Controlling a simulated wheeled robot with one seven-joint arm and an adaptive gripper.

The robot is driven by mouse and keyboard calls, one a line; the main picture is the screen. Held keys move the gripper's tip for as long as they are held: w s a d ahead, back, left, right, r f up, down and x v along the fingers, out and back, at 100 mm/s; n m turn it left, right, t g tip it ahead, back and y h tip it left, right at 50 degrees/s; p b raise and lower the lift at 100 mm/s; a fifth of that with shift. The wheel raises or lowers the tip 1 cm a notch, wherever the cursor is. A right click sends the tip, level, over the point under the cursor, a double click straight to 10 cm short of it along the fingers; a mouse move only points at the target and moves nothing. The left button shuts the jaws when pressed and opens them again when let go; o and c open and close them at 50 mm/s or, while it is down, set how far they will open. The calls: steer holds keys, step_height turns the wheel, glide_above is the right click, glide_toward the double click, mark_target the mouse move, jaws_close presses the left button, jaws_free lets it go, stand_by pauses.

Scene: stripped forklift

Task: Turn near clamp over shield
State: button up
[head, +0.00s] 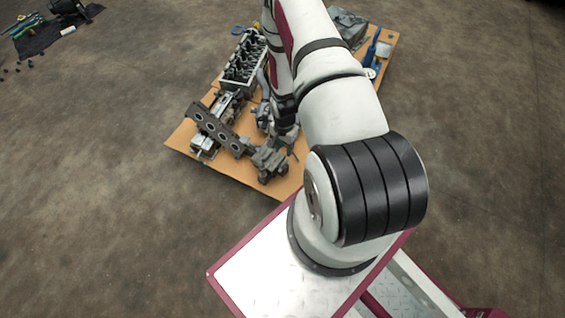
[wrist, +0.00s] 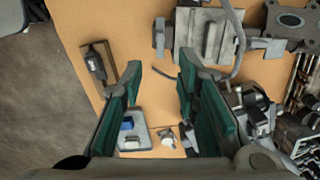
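My gripper (wrist: 161,70) is open in the wrist view, its two green-padded fingers apart with only bare tan board visible between the tips. A grey blocky part with upright plates (wrist: 207,42) lies just beyond the right finger. A dark flat plate with round holes (wrist: 290,20) is at its right; in the head view this long plate (head: 217,130) lies across the left of the board. A grey clamp-like part (head: 268,162) sits at the board's near edge. I cannot tell surely which parts are the near clamp and the shield. My arm hides part of the board.
The tan board (head: 235,178) lies on a brown floor. An engine block (head: 244,62) stands at its back left, and a blue tool (head: 372,50) lies at the back right. A plate with a blue piece (wrist: 130,135) is low in the wrist view.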

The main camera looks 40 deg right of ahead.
mark_target(284, 163)
step_height(284, 163, down, 11)
steer(key=b, duration=0.2)
steer(key=shift+b, duration=0.4)
steer(key=shift+r, duration=0.1)
jaws_close()
